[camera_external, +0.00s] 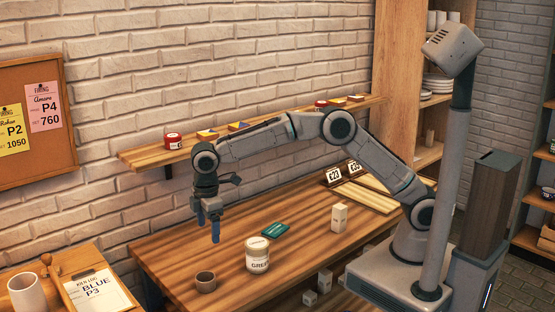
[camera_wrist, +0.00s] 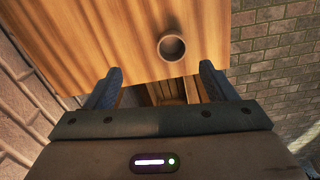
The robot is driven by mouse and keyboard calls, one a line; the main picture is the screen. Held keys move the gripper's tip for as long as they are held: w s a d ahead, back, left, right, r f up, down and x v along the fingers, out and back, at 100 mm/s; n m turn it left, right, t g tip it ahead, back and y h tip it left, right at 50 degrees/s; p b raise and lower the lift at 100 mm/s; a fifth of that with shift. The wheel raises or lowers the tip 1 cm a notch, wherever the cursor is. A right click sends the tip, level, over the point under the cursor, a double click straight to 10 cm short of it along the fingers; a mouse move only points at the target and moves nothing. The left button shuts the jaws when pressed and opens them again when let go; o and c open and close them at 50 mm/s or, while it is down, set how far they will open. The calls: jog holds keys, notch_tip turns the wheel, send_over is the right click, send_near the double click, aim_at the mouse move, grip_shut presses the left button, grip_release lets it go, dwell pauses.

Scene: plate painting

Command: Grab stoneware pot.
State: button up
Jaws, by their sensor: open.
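The stoneware pot is a small, round, brown-grey cup (camera_external: 205,281) standing upright near the front left edge of the wooden table (camera_external: 178,255). In the wrist view the pot (camera_wrist: 171,47) shows from above with its open mouth, a little beyond the fingertips and to the right of the middle between them. My gripper (camera_external: 208,228) hangs pointing down above the table, above and behind the pot. In the wrist view its two fingers (camera_wrist: 160,80) are wide apart with nothing between them.
A cream jar labelled GREEN (camera_external: 257,256) stands right of the pot. A dark green packet (camera_external: 276,229) lies behind it, on the left half of the table. A white box (camera_external: 339,217) stands farther right. A wall shelf (camera_external: 185,147) with small tins runs behind my arm.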

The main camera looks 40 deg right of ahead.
notch_tip(320, 180, down, 4)
jog(key=s+a, duration=0.2)
jog(key=a, duration=0.1)
send_near(207, 278)
jog(key=shift+s+a+f+n, duration=0.2)
jog(key=shift+s+a+f, duration=0.05)
jog(key=shift+s+f, duration=0.3)
jog(key=shift+s+a+f+n, duration=0.2)
jog(key=shift+s+a+f, duration=0.05)
jog(key=shift+s+f, duration=0.25)
jog(key=shift+w+f+p, duration=0.15)
jog(key=shift+f+p, duration=0.3)
jog(key=shift+f, duration=1.1)
jog(key=shift+w+f+p, duration=0.1)
jog(key=shift+f+p, duration=0.3)
jog(key=shift+f, duration=1.15)
jog(key=c, duration=1.1)
